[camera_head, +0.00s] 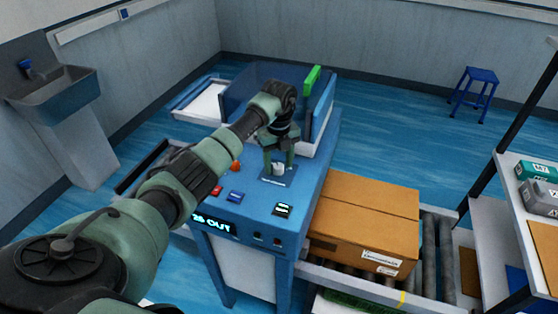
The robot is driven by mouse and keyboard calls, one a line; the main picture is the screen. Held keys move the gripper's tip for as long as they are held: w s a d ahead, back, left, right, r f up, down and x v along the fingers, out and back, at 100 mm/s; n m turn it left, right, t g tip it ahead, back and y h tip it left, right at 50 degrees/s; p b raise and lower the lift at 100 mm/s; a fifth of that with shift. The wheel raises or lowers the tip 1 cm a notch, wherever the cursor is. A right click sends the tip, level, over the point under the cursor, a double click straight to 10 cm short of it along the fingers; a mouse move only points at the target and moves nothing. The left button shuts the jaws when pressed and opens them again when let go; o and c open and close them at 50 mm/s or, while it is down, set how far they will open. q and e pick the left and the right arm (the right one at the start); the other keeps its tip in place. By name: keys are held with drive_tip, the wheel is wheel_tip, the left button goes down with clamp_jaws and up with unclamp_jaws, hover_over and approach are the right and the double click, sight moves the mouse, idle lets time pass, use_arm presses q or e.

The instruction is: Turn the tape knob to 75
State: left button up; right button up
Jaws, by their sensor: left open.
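The blue machine (250,212) stands in the middle, its sloped panel facing me. A small pale knob (278,170) sits on a dark square plate on the panel. My left gripper (279,164) points down over the knob, its fingers open on either side of it. I cannot tell whether they touch it. The lit display (211,223) on the machine's front ends in "OUT"; its first characters are partly hidden by my left arm and hard to read. My right gripper is out of view.
A cardboard box (365,222) rests on the roller conveyor to the right. A clear guard with a green bar (312,80) stands behind the knob. Shelves (510,215) are at far right.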

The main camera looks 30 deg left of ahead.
use_arm(q)
drive_tip(key=shift+s+f, duration=0.15)
clamp_jaws()
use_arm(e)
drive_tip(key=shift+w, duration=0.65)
